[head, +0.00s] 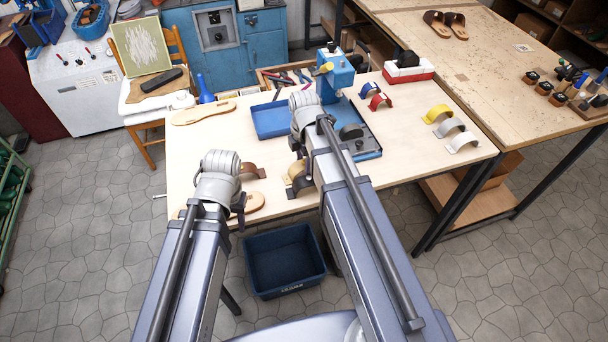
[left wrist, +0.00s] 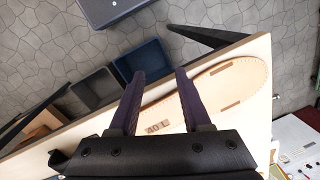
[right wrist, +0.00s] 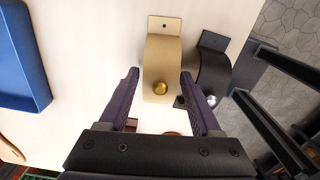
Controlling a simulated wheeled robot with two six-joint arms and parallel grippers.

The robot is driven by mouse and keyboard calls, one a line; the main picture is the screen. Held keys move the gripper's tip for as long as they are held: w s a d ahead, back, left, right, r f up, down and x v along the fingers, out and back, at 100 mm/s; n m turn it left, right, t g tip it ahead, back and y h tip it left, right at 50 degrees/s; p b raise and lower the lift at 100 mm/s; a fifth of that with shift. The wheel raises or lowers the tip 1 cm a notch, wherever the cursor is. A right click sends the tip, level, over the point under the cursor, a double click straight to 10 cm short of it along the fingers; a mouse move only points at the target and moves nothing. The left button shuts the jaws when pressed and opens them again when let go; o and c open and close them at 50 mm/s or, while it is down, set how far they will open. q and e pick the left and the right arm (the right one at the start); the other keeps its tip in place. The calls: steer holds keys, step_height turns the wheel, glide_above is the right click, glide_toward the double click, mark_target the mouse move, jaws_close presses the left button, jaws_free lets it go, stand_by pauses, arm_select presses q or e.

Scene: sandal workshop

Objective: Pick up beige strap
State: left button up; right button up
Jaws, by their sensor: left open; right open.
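The beige strap (right wrist: 162,55) is arched, with a gold stud, and lies on the pale table in the right wrist view. My right gripper (right wrist: 159,74) is open, with one finger on each side of the strap in the picture; I cannot tell how close it is in height. In the head view the beige strap (head: 296,171) is partly hidden by my right arm. My left gripper (left wrist: 160,75) is open and empty, above a sandal sole marked 40 L (left wrist: 215,88).
A black strap (right wrist: 213,70) with a silver stud sits close beside the beige one, by the right finger. A brown strap (head: 251,170) lies to the left. A blue tray (head: 272,121) and a blue press (head: 335,76) stand behind. A dark bin (head: 284,262) is on the floor.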

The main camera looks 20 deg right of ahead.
steer(key=shift+f, duration=0.2)
jaws_close()
stand_by(0.4)
step_height(320, 180, up, 10)
steer(key=p, duration=1)
steer(key=shift+s, duration=0.1)
